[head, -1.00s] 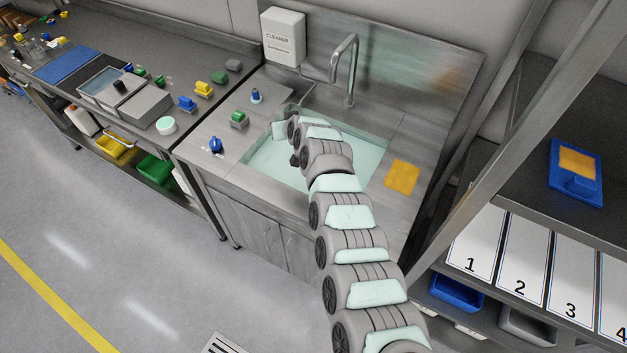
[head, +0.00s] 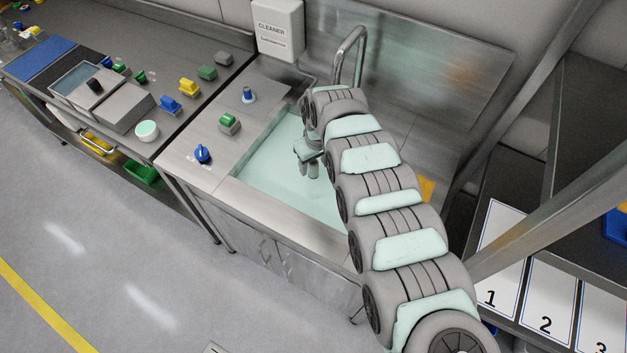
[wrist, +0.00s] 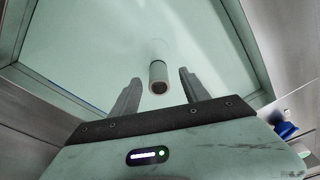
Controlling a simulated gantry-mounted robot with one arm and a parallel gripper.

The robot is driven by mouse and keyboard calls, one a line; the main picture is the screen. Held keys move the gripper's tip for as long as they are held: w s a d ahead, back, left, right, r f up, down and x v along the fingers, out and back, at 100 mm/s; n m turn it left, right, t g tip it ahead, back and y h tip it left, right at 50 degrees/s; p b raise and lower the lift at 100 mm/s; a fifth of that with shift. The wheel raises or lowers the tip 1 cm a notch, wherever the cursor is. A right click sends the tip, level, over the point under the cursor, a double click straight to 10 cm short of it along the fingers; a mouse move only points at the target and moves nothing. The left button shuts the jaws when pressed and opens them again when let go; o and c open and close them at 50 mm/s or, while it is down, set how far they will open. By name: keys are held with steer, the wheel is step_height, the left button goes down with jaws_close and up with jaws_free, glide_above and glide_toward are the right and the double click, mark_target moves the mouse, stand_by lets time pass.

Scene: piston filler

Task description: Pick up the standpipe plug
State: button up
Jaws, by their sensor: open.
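The standpipe plug shows in the wrist view as a short grey upright tube (wrist: 158,86) with a dark open end, standing in the pale green water of the sink. My gripper (wrist: 160,77) is open, and the tube appears between its two fingers with a gap on each side. I cannot tell how far the fingertips are above or short of it. In the head view my gripper (head: 314,168) hangs over the sink basin (head: 262,165), and the plug cannot be made out beside it.
The faucet (head: 351,52) rises behind my arm at the sink's back. A blue knob (head: 202,154), a green button block (head: 229,123) and a small blue-tipped fitting (head: 249,95) stand on the counter left of the basin. An orange cloth (head: 427,188) is partly hidden by my arm.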

mark_target(313, 175)
steer(key=shift+a+f, duration=0.2)
steer(key=shift+f, duration=0.8)
steer(key=shift+w+f, duration=0.15)
steer(key=shift+f, duration=0.35)
steer(key=f, duration=0.1)
steer(key=f+b, duration=0.1)
steer(key=f, duration=0.1)
steer(key=f+b, duration=0.1)
steer(key=shift+w+a+f, duration=0.1)
steer(key=shift+w+f, duration=0.15)
steer(key=shift+w, duration=0.1)
steer(key=shift+w+f, duration=0.1)
steer(key=shift+f, duration=0.25)
steer(key=shift+c, duration=0.5)
jaws_close()
